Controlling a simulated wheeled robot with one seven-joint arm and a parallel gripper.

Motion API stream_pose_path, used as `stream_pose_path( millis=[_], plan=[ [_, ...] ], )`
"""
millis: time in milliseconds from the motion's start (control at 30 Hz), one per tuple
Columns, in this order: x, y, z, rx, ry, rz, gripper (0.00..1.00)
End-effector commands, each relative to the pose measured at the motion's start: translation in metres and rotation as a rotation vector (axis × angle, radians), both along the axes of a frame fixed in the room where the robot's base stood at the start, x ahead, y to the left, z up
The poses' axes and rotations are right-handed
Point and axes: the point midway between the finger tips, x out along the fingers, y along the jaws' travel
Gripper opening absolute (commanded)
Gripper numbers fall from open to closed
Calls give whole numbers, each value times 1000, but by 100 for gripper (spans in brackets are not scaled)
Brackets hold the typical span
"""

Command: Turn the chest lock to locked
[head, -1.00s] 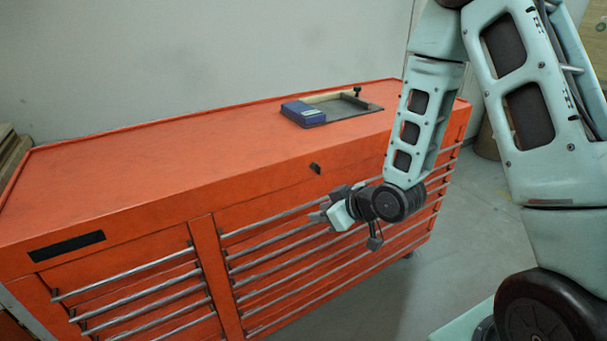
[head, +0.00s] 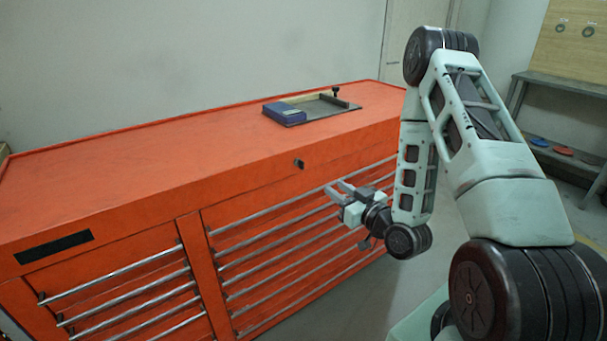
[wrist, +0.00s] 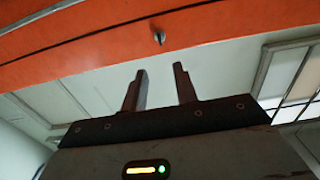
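The orange tool chest (head: 130,190) stands across the head view. Its lock (head: 299,163) is a small dark and metallic piece on the upper front face, above the right bank of drawers. In the wrist view the lock (wrist: 159,38) shows near the top centre on the orange face (wrist: 90,40); its exact angle is too small to tell. My gripper (head: 336,190) is in front of the chest, below and right of the lock. The wrist view shows its two fingers (wrist: 160,78) spread apart with nothing between them, and the lock beyond their tips, not touched.
Drawer handles (head: 270,225) stick out along the chest front, close to my gripper. A blue box (head: 285,112) and a dark tray (head: 315,107) lie on the chest top. A grey bench (head: 560,90) with red and blue discs stands at right.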

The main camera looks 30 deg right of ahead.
Motion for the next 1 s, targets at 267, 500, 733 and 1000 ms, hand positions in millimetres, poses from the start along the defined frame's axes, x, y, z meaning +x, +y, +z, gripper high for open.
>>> stream_pose_path(
  millis=[267, 500, 733, 1000],
  plan=[
    [31, 1, -6, -3, -5, 1, 29],
    [46, 1, -7, -3, -4, 4, 29],
    [58, 2, -6, -3, -4, 3, 29],
    [101, 4, 2, 1, -1, 2, 29]
  ],
)
